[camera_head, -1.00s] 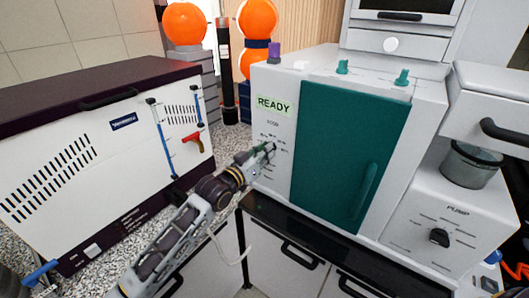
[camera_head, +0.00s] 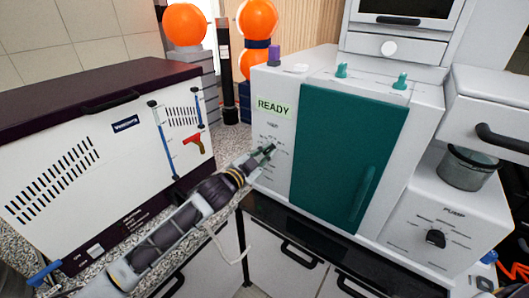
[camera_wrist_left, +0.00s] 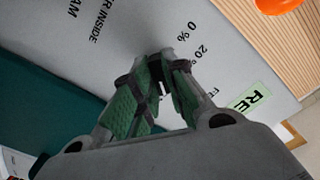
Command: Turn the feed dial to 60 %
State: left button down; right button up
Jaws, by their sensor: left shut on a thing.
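The feed dial is on the narrow light grey panel left of the green door on the shaker cabinet (camera_head: 425,110). My left gripper (camera_head: 268,150) reaches this panel from the left, its fingertips at the dial. In the left wrist view, the green-padded fingers of my left gripper (camera_wrist_left: 158,68) are shut on the dial, which they mostly hide. The printed marks "0 %" (camera_wrist_left: 193,30) and "20 %" (camera_wrist_left: 202,52) show beside the fingertips; other marks are covered. I cannot read the dial's pointer. My right gripper is not in view.
A green READY display (camera_head: 274,106) is above the dial. The green door (camera_head: 345,150) with its handle is just right of it. A white machine with a dark lid (camera_head: 100,155) stands left. A pump unit with a black knob (camera_head: 436,238) stands right.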

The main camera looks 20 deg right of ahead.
pick_arm(q)
jog(key=shift+r+m, duration=0.25)
jog(key=shift+m, duration=0.35)
jog(key=c, duration=1.5)
grip_release()
jog(key=shift+o, duration=0.2)
jog(key=shift+w+d+f, duration=0.1)
jog(key=shift+f, duration=0.1)
jog(key=shift+s+a+f, duration=0.1)
jog(key=shift+s+a, duration=0.3)
jog(key=shift+a, duration=0.15)
jog(key=v, duration=1)
jog(key=shift+s+a, duration=0.2)
jog(key=shift+s, duration=0.05)
